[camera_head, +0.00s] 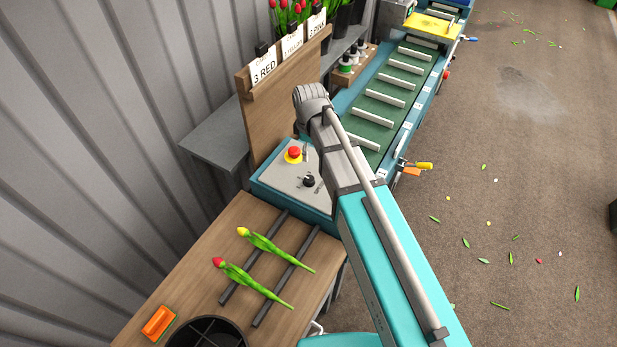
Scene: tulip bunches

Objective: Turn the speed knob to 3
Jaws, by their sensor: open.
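The speed knob (309,181) is a small black knob on the sloped grey top of the control box (283,180). A label and small marks lie beside it, too small to read, so its setting cannot be told. My arm (350,180) reaches up from the bottom right and passes just right of the control box. Its visible far end is a rounded grey joint above the box. My gripper does not show.
A red stop button (293,153) on a yellow base sits behind the knob. A wooden card board (280,85) rises behind the box. Two tulips (262,280) lie across dark rails on the wooden table (190,265) in front. A green conveyor (385,95) runs away behind.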

